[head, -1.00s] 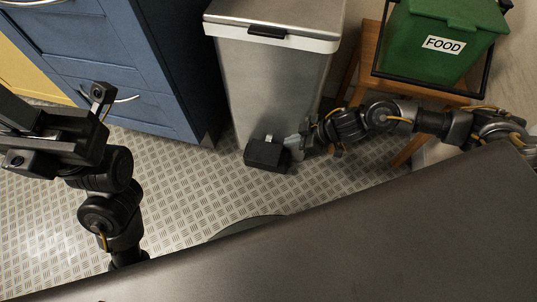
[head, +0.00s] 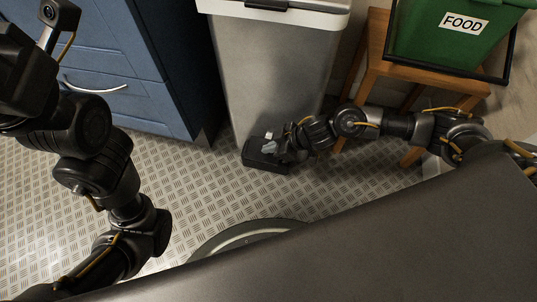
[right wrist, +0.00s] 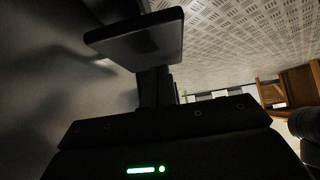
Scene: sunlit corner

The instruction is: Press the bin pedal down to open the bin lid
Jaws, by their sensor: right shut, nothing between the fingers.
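The metal bin (head: 270,75) stands upright with a white rim (head: 300,14) at its top. Its lid is mostly cut off by the picture's upper edge, so I cannot tell its state there. The black pedal (head: 262,160) juts out low at the bin's front. My right gripper (head: 270,147) is shut and empty, over the right part of the pedal; contact is unclear. In the right wrist view the shut fingers (right wrist: 156,88) reach toward a flat dark slab (right wrist: 135,40), apparently the pedal. My left gripper (head: 22,70) is at the left edge, its fingers not clear.
A blue drawer cabinet (head: 140,75) stands left of the bin. A wooden stool (head: 415,85) at right carries a green FOOD box (head: 430,45). Patterned metal floor (head: 195,195) is open in front of the bin.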

